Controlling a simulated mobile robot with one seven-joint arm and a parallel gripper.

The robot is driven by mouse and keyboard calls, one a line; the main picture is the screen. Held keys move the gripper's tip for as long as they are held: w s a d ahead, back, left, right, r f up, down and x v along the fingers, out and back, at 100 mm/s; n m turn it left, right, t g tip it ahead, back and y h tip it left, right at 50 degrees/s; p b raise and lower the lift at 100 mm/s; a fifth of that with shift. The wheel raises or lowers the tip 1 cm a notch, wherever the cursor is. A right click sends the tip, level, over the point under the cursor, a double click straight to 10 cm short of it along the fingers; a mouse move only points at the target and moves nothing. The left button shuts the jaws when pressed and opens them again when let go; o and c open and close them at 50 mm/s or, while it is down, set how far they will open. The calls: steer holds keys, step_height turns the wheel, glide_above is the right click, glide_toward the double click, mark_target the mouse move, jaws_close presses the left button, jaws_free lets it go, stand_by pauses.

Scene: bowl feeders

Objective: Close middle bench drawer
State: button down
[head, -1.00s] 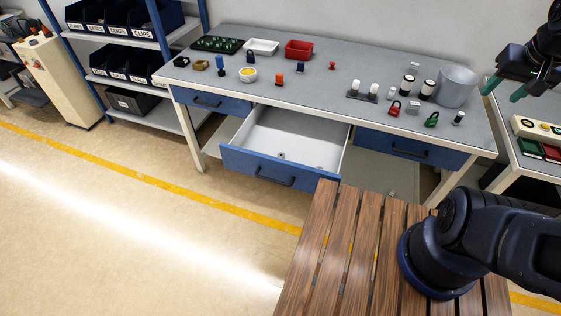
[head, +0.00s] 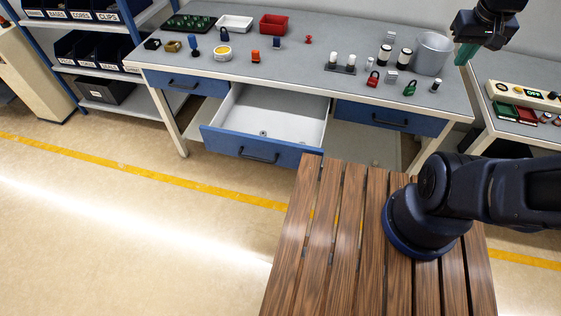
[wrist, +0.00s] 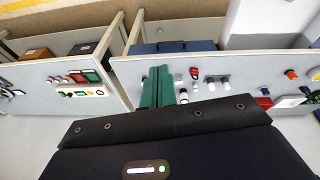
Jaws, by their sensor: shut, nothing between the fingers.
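The middle bench drawer (head: 258,147) is pulled well out from the grey bench in the head view. It has a blue front with a dark bar handle, and its white inside shows a small item or two near the front. My gripper (head: 466,54) is at the upper right, above the right end of the bench and far from the drawer. Its green fingers are together and hold nothing; they also show in the wrist view (wrist: 158,88), over the bench top.
Closed blue drawers flank it at left (head: 185,82) and right (head: 390,118). The bench top (head: 300,85) carries trays, a grey bucket (head: 432,53) and several small parts. A second table (head: 520,125) stands at right. Open floor (head: 130,220) lies front left.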

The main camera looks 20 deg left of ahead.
steer(key=w+a+f+n+g+h, duration=0.3)
steer(key=a+f+n, duration=0.1)
steer(key=a+f, duration=0.15)
steer(key=n+t+h, duration=0.5)
steer(key=n+t, duration=0.8)
steer(key=n, duration=0.8)
glide_above(289, 158)
steer(key=s+d, duration=0.2)
steer(key=s, duration=0.2)
step_height(289, 158, down, 27)
steer(key=s+a+f+n+t+y, duration=0.2)
steer(key=s+f+n+t+y, duration=0.3)
steer(key=s+f+n+y, duration=0.65)
steer(key=w+f+h, duration=0.1)
steer(key=w, duration=0.3)
steer(key=w+f+m+h, duration=0.1)
steer(key=w, duration=0.3)
steer(key=w+f+m+h, duration=0.1)
steer(key=w, duration=0.3)
steer(key=shift+w+f, duration=0.15)
steer(key=shift+f, duration=0.25)
